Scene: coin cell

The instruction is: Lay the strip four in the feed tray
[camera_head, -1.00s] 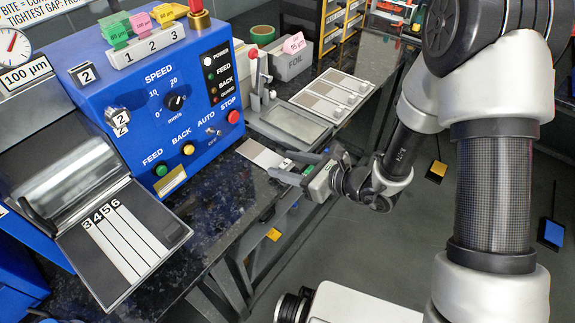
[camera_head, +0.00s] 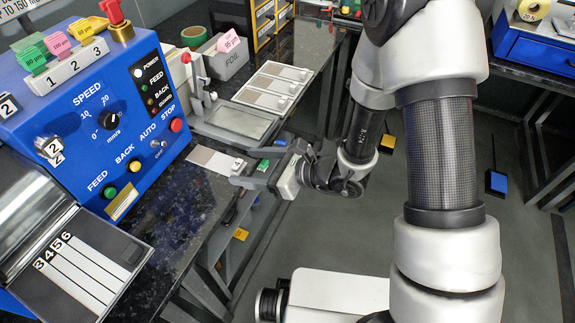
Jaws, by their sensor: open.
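A flat strip (camera_head: 212,159), part grey and part white, lies on the dark bench in front of the blue machine. A small label marks its right end; I cannot read the number surely. My gripper (camera_head: 252,167) is open at that end, its two fingers apart and pointing left toward the strip. I cannot tell whether they touch it. A small green part shows between the fingers. The feed tray (camera_head: 112,236) is the dark plate at the lower left, with several pale lengthwise bands and labels 3, 4, 5 and 6 at its far end.
The blue machine (camera_head: 75,120) with knob and buttons stands at the left. Behind the strip are a framed plate (camera_head: 240,122) and a white rack (camera_head: 263,101) of strips. A grey foil box (camera_head: 225,64) stands further back. Bench between strip and tray looks clear.

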